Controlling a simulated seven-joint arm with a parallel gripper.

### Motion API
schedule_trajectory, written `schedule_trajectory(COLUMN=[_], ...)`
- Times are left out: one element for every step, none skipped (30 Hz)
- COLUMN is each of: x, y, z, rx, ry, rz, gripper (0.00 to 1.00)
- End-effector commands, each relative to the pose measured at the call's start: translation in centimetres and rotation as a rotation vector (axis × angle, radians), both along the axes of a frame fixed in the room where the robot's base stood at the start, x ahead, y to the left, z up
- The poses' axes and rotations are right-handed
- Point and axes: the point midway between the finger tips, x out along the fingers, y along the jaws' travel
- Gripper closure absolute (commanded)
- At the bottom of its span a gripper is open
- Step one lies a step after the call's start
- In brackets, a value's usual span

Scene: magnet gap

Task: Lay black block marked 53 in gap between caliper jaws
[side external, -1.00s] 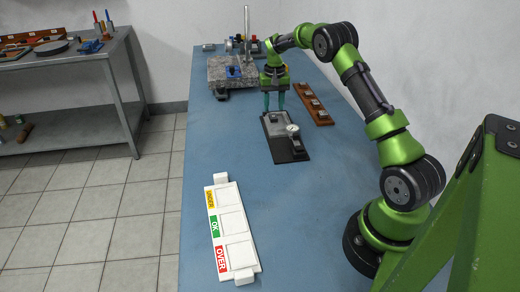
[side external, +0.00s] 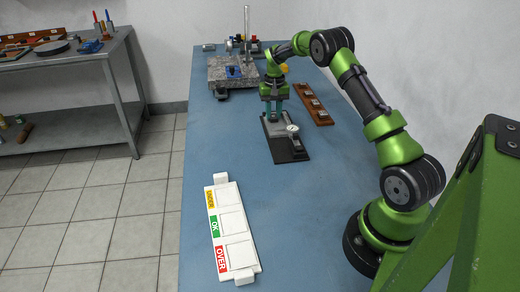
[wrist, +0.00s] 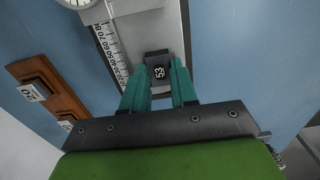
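The black block marked 53 (wrist: 159,72) shows in the wrist view between my teal fingertips, its white number facing the camera. My gripper (side external: 275,116) points down at the far end of the dark board that carries the caliper; it also shows in the wrist view (wrist: 160,82). The fingers flank the block closely on both sides and look shut on it. The caliper (wrist: 110,50) has a pale scale along the left of the block and a round dial (side external: 292,128). Whether the block touches the jaws or the board is hidden by the fingers.
A wooden rack (side external: 313,104) with several labelled places lies to the right of the caliper. A granite plate (side external: 226,73) with a stand is at the back left. A white UNDER/OK/OVER tray (side external: 233,229) lies in front. The blue table between is clear.

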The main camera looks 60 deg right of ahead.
Motion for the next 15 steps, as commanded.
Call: schedule_trajectory(x=[0.0, 0.0, 0.0, 0.0, 0.0, 0.0, 0.0, 0.0, 0.1, 0.1, 0.1, 0.1, 0.0, 0.0, 0.0], y=[0.0, 0.0, 0.0, 0.0, 0.0, 0.0, 0.0, 0.0, 0.0, 0.0, 0.0, 0.0, 0.0, 0.0, 0.0], z=[0.0, 0.0, 0.0, 0.1, 0.1, 0.3, 0.5, 0.7, 1.0, 1.3, 1.6, 1.9, 2.1, 2.3, 2.6], rx=[0.0, 0.0, -0.001, -0.001, -0.001, -0.001, -0.001, -0.001, -0.001, -0.001, -0.001, -0.002, -0.002, -0.002, -0.002], ry=[0.0, 0.0, -0.001, -0.001, -0.001, -0.001, -0.002, -0.002, -0.002, -0.003, -0.003, -0.002, -0.002, -0.002, -0.002], rz=[0.0, 0.0, 0.0, 0.0, 0.0, 0.0, 0.0, 0.0, 0.0, 0.0, 0.0, -0.001, -0.001, 0.0, 0.0], gripper=[0.94, 0.99, 1.0, 1.0, 1.0, 1.0, 1.0, 1.0, 1.0, 1.0, 1.0, 1.0, 1.0, 1.0, 1.0])
